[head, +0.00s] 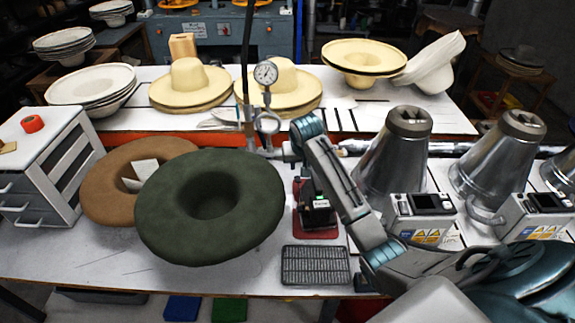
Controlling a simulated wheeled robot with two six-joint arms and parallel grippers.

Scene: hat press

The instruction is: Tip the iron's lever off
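The iron appears to be the small dark unit (316,212) with a lit green label and a red base, standing on the front bench right of the green hat. Its lever is too small and too covered to make out. My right arm comes in from the lower right, rises over the bench and bends at the wrist above and behind the unit. My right gripper (303,178) seems to be in the dark cluster at the top of the unit; its fingers are mostly hidden, so contact and opening cannot be told. My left gripper is out of view.
A dark green felt hat (210,240) and a brown one (105,190) lie left of the unit. A black grate (316,265) lies in front. Metal cones (393,155) and control boxes (421,216) stand right. A gauge (265,73) on a post rises behind.

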